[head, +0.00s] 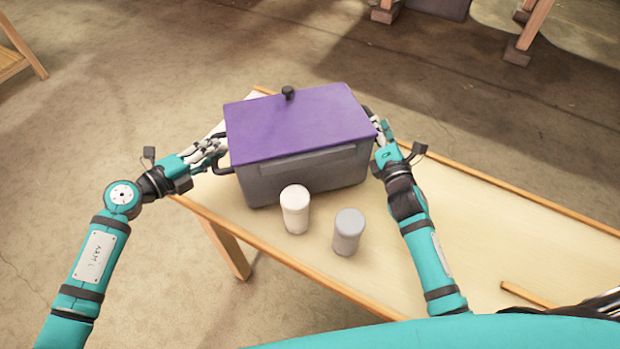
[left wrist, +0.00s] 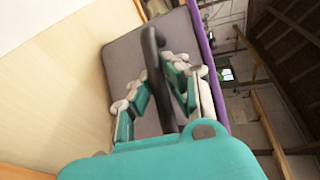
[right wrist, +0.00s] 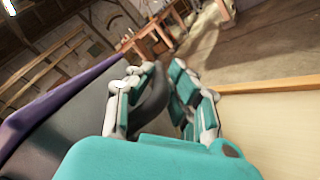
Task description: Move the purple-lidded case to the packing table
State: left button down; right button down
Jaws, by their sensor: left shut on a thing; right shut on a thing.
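The case has a flat purple lid (head: 300,122) with a black knob and a dark grey body (head: 310,172). It is at the far left end of a pale wooden table in the head view, upright, with its lid closed. My left gripper (head: 222,150) is shut on the case's left side handle; the dark handle (left wrist: 155,70) runs between its fingers in the left wrist view. My right gripper (head: 377,127) is shut on the right side handle (right wrist: 155,100). I cannot tell whether the case's base touches the table. Which table is the packing table is not clear.
A white cylinder (head: 295,208) and a grey cylinder (head: 348,231) stand just in front of the case. The table top (head: 490,230) is mostly bare to the right, with a raised wooden edge. Other wooden furniture (head: 527,32) stands further back on the floor.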

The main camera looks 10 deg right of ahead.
pick_arm(q)
jog(key=c, duration=1.9)
grip_release()
jog(key=shift+w+a+f, duration=0.1)
jog(key=shift+a+f, duration=0.1)
jog(key=shift+f, duration=0.1)
pick_arm(e)
jog(key=c, duration=1.7)
grip_release()
jog(key=shift+d+f, duration=0.2)
jog(key=shift+f, duration=0.1)
pick_arm(q)
jog(key=o, duration=0.5)
jog(key=shift+r, duration=0.15)
pick_arm(e)
jog(key=o, duration=0.4)
jog(key=shift+a+r, duration=0.1)
jog(key=shift+r, duration=0.05)
pick_arm(q)
jog(key=shift+d, duration=0.1)
pick_arm(e)
jog(key=shift+o, duration=0.2)
jog(key=shift+s, duration=0.1)
jog(key=shift+a, duration=0.1)
pick_arm(q)
jog(key=v, duration=1.2)
jog(key=shift+s, duration=0.2)
pick_arm(e)
jog(key=s, duration=1.2)
jog(key=shift+a, duration=0.3)
